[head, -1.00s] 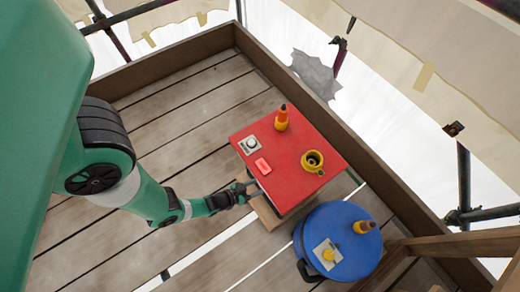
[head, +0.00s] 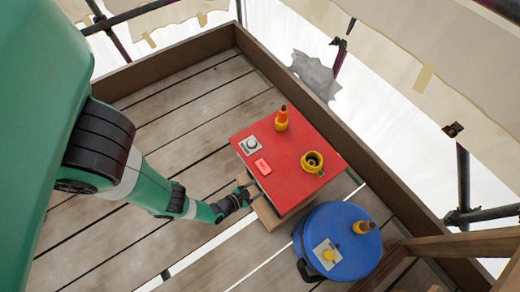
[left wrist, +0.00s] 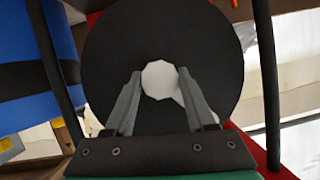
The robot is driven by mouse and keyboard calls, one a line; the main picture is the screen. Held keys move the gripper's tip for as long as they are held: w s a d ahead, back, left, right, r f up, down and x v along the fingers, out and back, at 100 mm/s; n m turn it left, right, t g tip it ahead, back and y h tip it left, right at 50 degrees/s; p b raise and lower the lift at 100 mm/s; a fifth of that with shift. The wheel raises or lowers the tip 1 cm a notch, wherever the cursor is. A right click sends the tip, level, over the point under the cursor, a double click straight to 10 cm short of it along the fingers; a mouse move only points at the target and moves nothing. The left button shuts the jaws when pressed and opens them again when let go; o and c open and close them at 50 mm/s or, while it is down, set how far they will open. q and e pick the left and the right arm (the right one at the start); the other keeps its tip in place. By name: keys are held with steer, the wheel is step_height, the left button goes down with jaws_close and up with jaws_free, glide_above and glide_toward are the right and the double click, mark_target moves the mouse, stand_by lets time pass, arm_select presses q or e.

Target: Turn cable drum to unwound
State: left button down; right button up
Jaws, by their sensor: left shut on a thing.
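The cable drum shows in the left wrist view as a large dark round disc (left wrist: 115,50) with a white many-sided knob (left wrist: 160,78) in front of its middle. A white strip runs from the knob toward the lower right. My left gripper (left wrist: 158,74) has its two grey fingers on either side of the knob, shut on it. In the head view my left gripper (head: 246,193) is at the left side of the red-topped box (head: 292,178); the drum's face is hidden there. My right gripper is not in view.
On the red top stand an orange-and-yellow bottle (head: 282,119), a yellow ring-shaped cup (head: 312,161), a grey dial (head: 250,144) and a light red block (head: 263,167). A blue round-lidded container (head: 350,225) stands close at lower right. Bare planks (head: 180,110) lie left.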

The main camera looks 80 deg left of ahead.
arm_select(q)
steer(key=shift+d+m+y, duration=0.1)
steer(key=shift+m+y, duration=0.5)
steer(key=shift+m, duration=0.3)
steer(key=shift+g, duration=0.3)
steer(key=shift+c, duration=1.1)
jaws_free()
steer(key=shift+w, duration=0.1)
steer(key=p+v, duration=0.3)
steer(key=v, duration=0.8)
steer(key=shift+s+p, duration=0.3)
steer(key=shift+p, duration=0.1)
